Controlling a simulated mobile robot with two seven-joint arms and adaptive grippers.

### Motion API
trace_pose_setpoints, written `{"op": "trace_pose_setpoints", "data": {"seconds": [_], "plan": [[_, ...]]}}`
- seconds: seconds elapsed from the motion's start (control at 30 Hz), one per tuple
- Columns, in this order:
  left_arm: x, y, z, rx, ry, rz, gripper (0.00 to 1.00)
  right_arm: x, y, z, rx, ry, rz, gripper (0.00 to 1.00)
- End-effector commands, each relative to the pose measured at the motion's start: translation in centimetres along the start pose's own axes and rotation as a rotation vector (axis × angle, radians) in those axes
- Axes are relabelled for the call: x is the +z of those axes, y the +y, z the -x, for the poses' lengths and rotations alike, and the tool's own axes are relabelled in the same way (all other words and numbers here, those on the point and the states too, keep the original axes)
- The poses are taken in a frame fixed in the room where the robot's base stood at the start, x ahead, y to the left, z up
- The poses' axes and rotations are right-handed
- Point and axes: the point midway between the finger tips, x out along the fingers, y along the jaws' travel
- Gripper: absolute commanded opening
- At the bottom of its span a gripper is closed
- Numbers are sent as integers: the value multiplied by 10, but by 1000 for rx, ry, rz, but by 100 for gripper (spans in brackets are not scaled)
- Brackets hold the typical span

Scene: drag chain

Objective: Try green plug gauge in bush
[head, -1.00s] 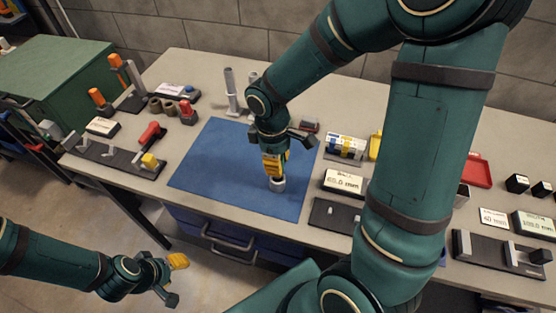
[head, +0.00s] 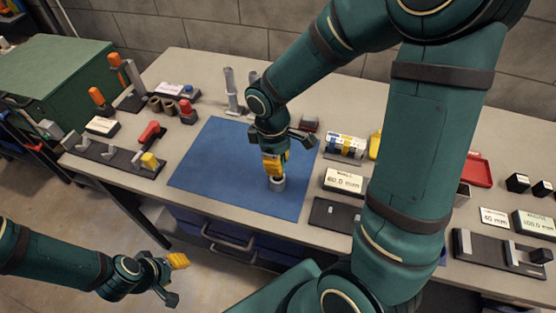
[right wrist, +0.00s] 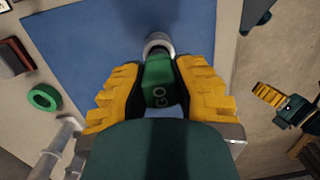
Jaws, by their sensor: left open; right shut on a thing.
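The green plug gauge (right wrist: 158,82), marked GO, is between the yellow fingers of my right gripper (right wrist: 160,68) in the right wrist view. In the head view my right gripper (head: 274,166) points down over the blue mat, and its fingers mostly hide the gauge. The grey metal bush (head: 277,184) stands on the mat right below the fingers; its rim also shows in the right wrist view (right wrist: 157,39). The gauge's far end is at the bush's mouth; how deep it sits I cannot tell. My left gripper (head: 176,279) is open and empty, off the table's front.
The blue mat (head: 215,165) is clear around the bush. Grey posts (head: 230,90) stand behind it. A red-handled tool (head: 150,133) and holders are left; a labelled block (head: 343,181) and a dark tray (head: 333,214) are right. A green ring (right wrist: 44,97) lies beside the mat.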

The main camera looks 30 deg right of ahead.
Motion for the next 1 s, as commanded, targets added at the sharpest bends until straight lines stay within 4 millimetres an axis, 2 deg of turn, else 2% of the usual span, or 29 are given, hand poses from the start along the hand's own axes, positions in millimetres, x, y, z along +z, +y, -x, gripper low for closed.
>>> {"op": "trace_pose_setpoints", "data": {"seconds": [1.0], "plan": [[2, -5, -14, 0, 0, 0, 47, -2, 1, -19, 0, 0, 0, 0]]}}
